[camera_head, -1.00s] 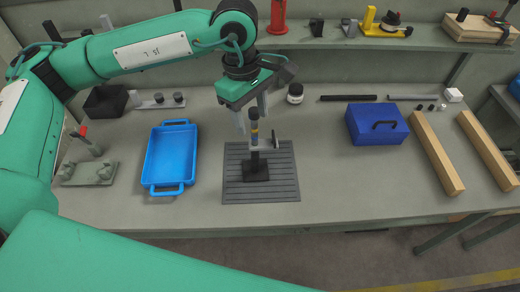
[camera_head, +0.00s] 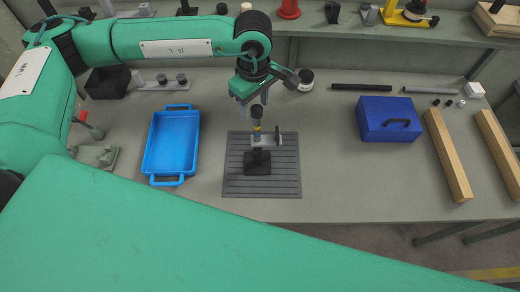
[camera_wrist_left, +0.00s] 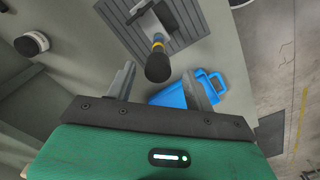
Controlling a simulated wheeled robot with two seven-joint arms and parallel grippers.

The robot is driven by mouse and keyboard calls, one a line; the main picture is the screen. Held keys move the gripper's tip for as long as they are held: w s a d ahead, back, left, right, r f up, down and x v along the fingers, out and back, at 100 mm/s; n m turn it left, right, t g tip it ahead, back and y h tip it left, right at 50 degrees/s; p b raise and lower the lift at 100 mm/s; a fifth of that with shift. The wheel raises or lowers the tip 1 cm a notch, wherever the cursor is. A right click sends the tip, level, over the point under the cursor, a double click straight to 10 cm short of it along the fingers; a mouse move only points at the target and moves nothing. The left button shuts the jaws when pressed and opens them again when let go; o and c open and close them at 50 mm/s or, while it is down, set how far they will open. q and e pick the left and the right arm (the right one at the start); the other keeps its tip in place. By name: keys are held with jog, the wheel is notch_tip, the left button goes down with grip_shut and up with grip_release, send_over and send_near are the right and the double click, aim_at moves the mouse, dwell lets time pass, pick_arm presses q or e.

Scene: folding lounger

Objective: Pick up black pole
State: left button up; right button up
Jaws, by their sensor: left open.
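The black pole (camera_head: 361,87) lies flat on the bench at the back right, left of a thinner grey rod. My left gripper (camera_head: 256,105) is open and empty, to the left of the pole and above the back edge of the grey slatted mat (camera_head: 290,180). The left wrist view shows that knob (camera_wrist_left: 158,66) just beyond the open fingers. The black pole is not in that view. My right gripper is not in view.
A blue tray (camera_head: 173,142) is left of the mat. A blue box (camera_head: 389,119) sits in front of the black pole. The grey rod (camera_head: 430,90) and wooden beams (camera_head: 448,155) are at the right.

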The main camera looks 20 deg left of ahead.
aim_at(258, 120)
pick_arm(q)
jog(key=shift+s+d+f+p, duration=0.1)
jog(key=shift+d+f+p, duration=0.2)
jog(key=shift+f+p, duration=0.6)
notch_tip(258, 120, down, 3)
jog(key=shift+d+r+p, duration=0.1)
jog(key=shift+d+p, duration=0.05)
jog(key=shift+p, duration=0.75)
jog(key=shift+f, duration=0.4)
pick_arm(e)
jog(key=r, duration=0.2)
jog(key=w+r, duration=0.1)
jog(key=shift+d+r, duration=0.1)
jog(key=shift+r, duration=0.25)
pick_arm(q)
jog(key=shift+c, duration=0.3)
grip_shut()
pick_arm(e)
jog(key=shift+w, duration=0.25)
